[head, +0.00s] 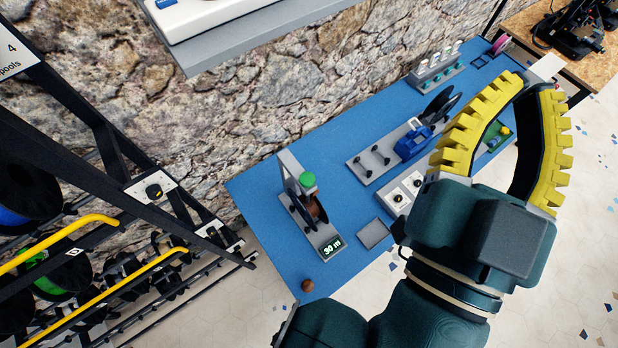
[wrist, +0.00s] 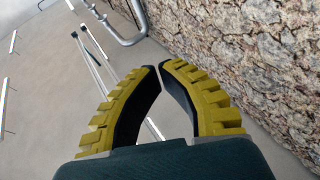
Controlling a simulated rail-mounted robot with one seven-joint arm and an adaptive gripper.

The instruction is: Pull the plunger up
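My gripper (head: 532,86) has yellow ribbed fingers and is raised over the right part of the blue bench. In the wrist view the fingertips (wrist: 160,67) curve in and nearly meet, with nothing between them. I take it as shut and empty. A green round knob (head: 307,180) tops a grey upright stand with a brown reel and a display reading "30 m" (head: 332,246). It may be the plunger, but I cannot tell for sure. My gripper is well to the right of it, not touching. The wrist view does not show this stand.
The blue bench (head: 262,190) runs along a stone wall. A blue device (head: 414,142) with black discs, a rack of white-topped bottles (head: 437,62), a grey box with knobs (head: 399,196) and a small grey tray (head: 374,233) stand on it. A brown ball (head: 307,286) lies near the bench's end. A spool rack stands left.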

